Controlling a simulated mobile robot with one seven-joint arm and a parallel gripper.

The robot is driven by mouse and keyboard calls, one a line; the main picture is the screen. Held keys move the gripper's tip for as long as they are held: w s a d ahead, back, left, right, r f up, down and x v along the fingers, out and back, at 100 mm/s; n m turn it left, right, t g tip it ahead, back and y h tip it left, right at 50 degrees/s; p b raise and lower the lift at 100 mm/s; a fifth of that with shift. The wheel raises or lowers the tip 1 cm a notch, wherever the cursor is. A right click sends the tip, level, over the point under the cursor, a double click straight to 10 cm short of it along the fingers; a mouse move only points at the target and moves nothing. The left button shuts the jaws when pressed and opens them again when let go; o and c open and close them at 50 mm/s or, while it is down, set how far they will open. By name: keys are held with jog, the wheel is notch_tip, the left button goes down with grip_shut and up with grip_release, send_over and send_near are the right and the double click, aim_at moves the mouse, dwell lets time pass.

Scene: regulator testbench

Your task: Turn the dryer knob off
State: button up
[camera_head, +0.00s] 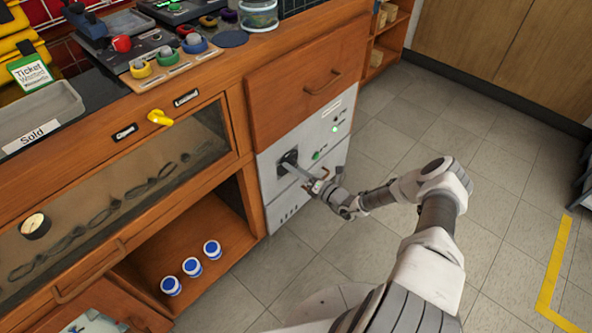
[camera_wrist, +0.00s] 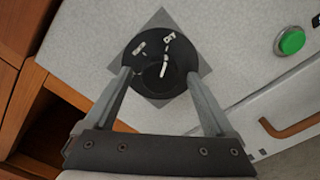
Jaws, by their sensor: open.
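The dryer knob (camera_wrist: 152,52) is round and black, on a grey square plate (camera_wrist: 160,17) on a white panel. It carries small white labels and a short white mark low on its face; I cannot read the labels surely. In the head view the knob (camera_head: 289,156) is on the front of the white dryer unit (camera_head: 268,180), partly behind my gripper. My gripper (camera_wrist: 160,80) is open, with one finger at each side of the knob's lower part. I cannot tell whether the fingers touch it.
A green button (camera_wrist: 291,41) is right of the knob. A wooden drawer (camera_head: 305,85) with a handle is above the dryer unit. A yellow knob (camera_head: 160,118) is on the cabinet to the left. Several blue-and-white jars (camera_head: 191,267) stand on the lower shelf.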

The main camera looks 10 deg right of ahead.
jog(key=shift+c, duration=0.3)
jog(key=c, duration=1.3)
jog(key=shift+n, duration=0.4)
jog(key=n+p, duration=0.8)
jog(key=n, duration=1.5)
jog(key=shift+d, duration=0.15)
jog(key=o, duration=1.4)
jog(key=shift+w, duration=0.1)
jog(key=shift+c, duration=0.2)
